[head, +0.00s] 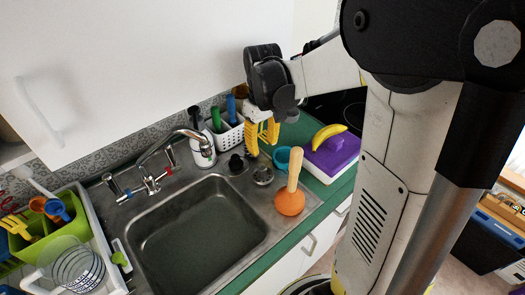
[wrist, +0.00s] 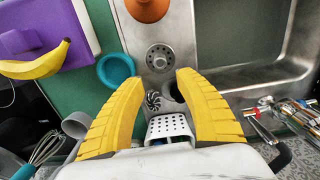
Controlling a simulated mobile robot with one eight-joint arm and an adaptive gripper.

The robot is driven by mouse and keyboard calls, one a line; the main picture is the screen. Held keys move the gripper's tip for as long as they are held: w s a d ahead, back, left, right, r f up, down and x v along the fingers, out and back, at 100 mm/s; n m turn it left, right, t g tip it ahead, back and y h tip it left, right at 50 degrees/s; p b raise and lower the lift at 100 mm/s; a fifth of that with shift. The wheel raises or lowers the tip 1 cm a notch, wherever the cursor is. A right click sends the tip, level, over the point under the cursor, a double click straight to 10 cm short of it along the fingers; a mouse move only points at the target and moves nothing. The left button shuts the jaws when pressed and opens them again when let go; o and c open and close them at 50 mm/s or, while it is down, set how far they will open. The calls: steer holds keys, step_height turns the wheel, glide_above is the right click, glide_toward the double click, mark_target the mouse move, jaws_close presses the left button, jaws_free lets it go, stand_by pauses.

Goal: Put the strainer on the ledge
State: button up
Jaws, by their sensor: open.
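The strainer (head: 263,176) is a small round metal piece on the steel rim at the sink's right back corner. In the wrist view, the strainer (wrist: 159,57) lies flat just beyond my fingertips, with small holes around a central knob. My gripper (head: 262,146) is above and behind it, pointing down. In the wrist view, my gripper (wrist: 158,80) has its yellow fingers spread wide with nothing between them; the strainer is apart from both. I cannot tell which surface is the ledge; the flat sink rim (head: 128,187) is visible.
An orange plunger (head: 290,202) stands in front of the strainer. A white utensil basket (head: 229,138) is behind. The sink basin (head: 200,235) is empty.

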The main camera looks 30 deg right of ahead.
steer(key=s+a+r+m+t, duration=0.2)
steer(key=s+a+r+t, duration=0.5)
steer(key=s, duration=0.5)
steer(key=a+r, duration=0.1)
steer(key=a, duration=0.1)
steer(key=shift+s+a+r, duration=0.2)
steer(key=shift+a, duration=0.1)
steer(key=shift+f, duration=0.1)
stand_by(0.6)
